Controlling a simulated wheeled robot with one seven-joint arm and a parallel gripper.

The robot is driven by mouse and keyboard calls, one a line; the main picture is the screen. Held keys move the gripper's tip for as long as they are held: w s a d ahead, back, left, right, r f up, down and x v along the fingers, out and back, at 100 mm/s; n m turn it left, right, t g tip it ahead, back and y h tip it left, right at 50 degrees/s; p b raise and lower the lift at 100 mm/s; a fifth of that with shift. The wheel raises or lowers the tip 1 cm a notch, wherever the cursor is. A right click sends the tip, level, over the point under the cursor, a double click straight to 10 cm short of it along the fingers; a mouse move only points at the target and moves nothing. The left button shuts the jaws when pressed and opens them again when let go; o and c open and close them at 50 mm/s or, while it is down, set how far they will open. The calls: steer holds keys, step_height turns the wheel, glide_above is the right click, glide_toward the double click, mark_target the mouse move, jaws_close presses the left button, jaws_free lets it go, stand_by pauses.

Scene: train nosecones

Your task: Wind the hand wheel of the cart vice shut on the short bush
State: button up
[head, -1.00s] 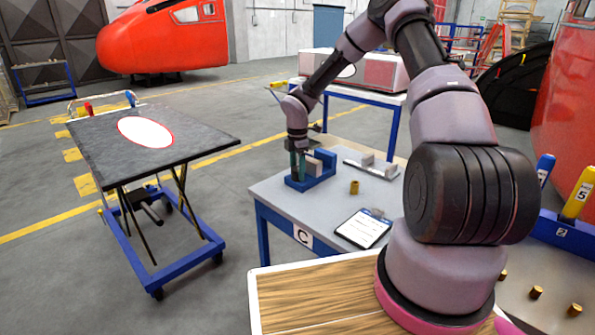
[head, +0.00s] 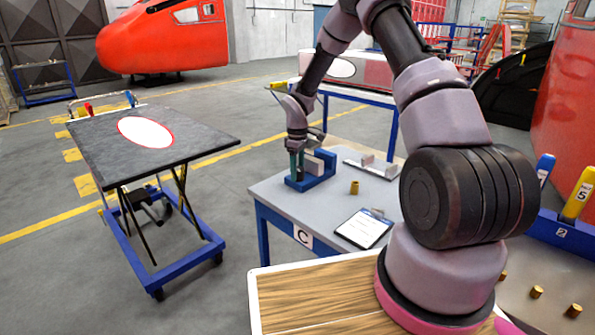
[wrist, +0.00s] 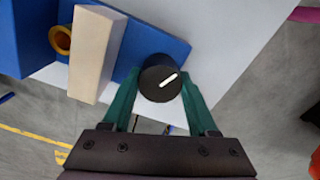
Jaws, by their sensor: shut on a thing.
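The cart vice (head: 322,181) is blue and sits on the grey top of the table marked C. In the wrist view its pale jaw block (wrist: 97,54) stands between the black hand wheel (wrist: 152,82) and a brass bush (wrist: 61,40). The bush lies against the blue body (wrist: 32,40), close to the pale jaw; I cannot tell whether they touch. My gripper (wrist: 160,95) has its green fingers on both sides of the wheel and is shut on it. The wheel's white mark slants up to the right. In the head view my gripper (head: 297,165) hides the wheel.
Another brass bush (head: 354,187) stands on the table, near a clipboard (head: 364,229) and a grey fixture (head: 372,166). A cart with a dark top (head: 190,150) stands to the left. Floor is clear between cart and table.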

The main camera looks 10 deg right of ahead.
mark_target(298, 168)
steer(key=m, duration=1.3)
stand_by(0.5)
steer(key=o, duration=1.4)
steer(key=shift+c, duration=0.2)
step_height(298, 168, up, 11)
